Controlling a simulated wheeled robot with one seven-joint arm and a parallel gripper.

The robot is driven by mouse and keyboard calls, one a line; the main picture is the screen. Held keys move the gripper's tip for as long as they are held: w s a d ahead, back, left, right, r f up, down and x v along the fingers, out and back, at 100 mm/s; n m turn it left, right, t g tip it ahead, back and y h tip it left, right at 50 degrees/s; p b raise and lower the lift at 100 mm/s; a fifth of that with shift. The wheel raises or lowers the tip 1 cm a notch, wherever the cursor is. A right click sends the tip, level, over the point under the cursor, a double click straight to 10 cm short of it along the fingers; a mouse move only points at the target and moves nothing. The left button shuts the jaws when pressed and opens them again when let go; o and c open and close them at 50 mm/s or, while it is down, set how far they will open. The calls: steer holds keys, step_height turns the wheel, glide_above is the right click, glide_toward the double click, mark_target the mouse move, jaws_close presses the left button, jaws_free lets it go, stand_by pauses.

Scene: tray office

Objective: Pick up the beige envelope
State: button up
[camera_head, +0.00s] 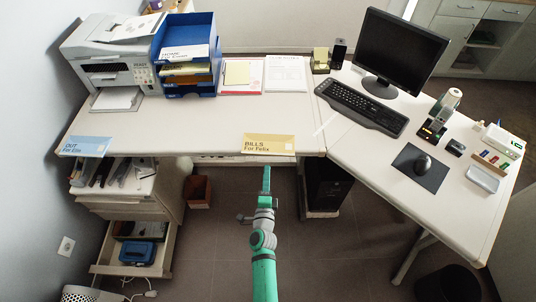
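A flat tan-yellow piece marked "BILLS For Felix" (269,144) lies at the front edge of the desk, in the middle. A yellowish item (187,69) also shows inside the blue letter tray (202,29) at the back left; its shape is too small to tell. My gripper (266,172) is in front of the desk, just below the tan-yellow piece in the picture and apparently apart from it. Its fingers are too small to tell open from shut, and nothing is visibly held.
A printer (108,62) stands left of the letter tray. A blue piece marked "OUT For Ellis" (86,146) lies at the desk's left front. Monitor (398,44), keyboard (360,105) and mouse (422,163) occupy the right wing. The desk's (200,128) left-middle front is mostly clear. A drawer (133,254) stands open below.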

mark_target(268, 154)
steer(key=shift+w+d, duration=0.15)
steer(key=shift+w, duration=1.95)
steer(key=shift+w+d, duration=0.1)
steer(key=shift+w, duration=2)
steer(key=shift+c, duration=0.6)
jaws_close()
